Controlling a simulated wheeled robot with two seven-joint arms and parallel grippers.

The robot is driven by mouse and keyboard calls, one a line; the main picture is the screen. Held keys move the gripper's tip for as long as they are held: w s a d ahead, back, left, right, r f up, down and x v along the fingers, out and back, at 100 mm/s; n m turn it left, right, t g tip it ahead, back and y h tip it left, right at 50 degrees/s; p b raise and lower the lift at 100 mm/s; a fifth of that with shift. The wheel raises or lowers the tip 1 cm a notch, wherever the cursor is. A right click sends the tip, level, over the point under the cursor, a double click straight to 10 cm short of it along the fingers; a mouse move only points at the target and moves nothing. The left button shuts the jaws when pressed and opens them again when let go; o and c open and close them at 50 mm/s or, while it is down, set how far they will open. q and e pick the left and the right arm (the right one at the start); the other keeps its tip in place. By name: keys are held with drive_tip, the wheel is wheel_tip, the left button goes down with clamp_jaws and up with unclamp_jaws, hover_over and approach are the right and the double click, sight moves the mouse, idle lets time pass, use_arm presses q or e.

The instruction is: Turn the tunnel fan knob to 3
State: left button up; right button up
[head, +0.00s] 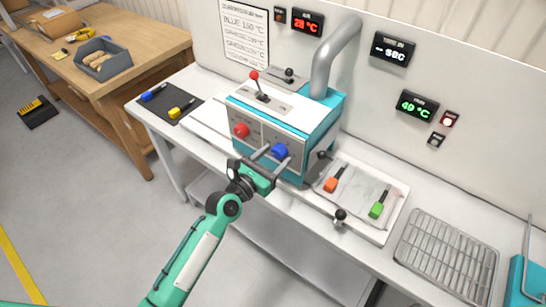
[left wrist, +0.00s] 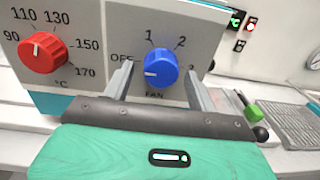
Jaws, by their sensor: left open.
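The tunnel fan knob (head: 280,151) is blue and sits on the front panel of the teal and white machine (head: 310,127). In the left wrist view the fan knob (left wrist: 164,66) has "FAN" below it and OFF, 1, 2 and a partly covered 3 around it. Its white mark points left, near OFF. My left gripper (head: 274,160) is open in front of the panel. In the left wrist view its fingers (left wrist: 160,82) stand on either side of the knob, with gaps showing; I cannot tell whether the tips reach past its face.
A red temperature knob (left wrist: 42,53) is left of the fan knob. A lever with a red ball (head: 254,75) stands on the machine top. A tray (head: 397,212) with orange and green-handled tools and a wire rack (head: 447,262) lie to the right.

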use_arm(q)
drive_tip(key=c, duration=1)
